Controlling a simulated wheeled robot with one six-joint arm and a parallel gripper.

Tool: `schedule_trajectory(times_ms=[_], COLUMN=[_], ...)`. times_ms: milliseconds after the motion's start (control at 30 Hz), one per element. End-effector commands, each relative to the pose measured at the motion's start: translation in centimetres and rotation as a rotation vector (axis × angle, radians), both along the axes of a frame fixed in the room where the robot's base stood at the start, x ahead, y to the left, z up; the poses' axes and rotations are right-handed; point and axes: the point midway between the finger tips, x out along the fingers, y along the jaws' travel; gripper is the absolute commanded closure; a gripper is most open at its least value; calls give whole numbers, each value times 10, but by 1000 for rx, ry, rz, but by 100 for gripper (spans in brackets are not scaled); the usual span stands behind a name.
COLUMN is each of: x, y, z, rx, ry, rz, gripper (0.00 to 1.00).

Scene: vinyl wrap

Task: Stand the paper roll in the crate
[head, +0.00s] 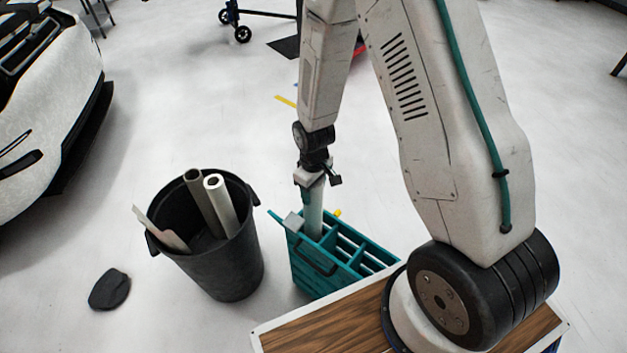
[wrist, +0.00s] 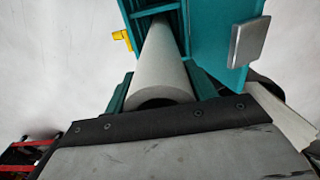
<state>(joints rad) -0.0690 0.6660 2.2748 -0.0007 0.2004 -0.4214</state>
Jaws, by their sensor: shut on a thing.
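The pale paper roll (head: 313,212) stands roughly upright, with its lower end inside the teal crate (head: 322,283) at the crate's left part. Its bottom is hidden by the crate walls. My gripper (head: 311,186) is shut on the roll near its top, above the crate. In the wrist view the roll (wrist: 163,62) runs from between the teal fingers down into a compartment of the crate (wrist: 198,25). I cannot tell whether it touches the crate floor.
A black bin (head: 225,262) with several rolls and a flat pale piece stands left of the crate. A dark cap-like thing (head: 109,290) lies on the floor. A white car (head: 45,110) is at the left. A wood-topped surface (head: 325,325) is in front.

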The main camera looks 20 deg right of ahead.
Motion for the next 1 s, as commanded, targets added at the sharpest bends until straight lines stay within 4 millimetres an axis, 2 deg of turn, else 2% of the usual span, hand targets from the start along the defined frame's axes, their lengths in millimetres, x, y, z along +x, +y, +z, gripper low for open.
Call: schedule_trajectory(times_ms=[1000], x=[-1], y=[0], z=[-123], rx=[0], ry=[2], rz=[-1], gripper=[89])
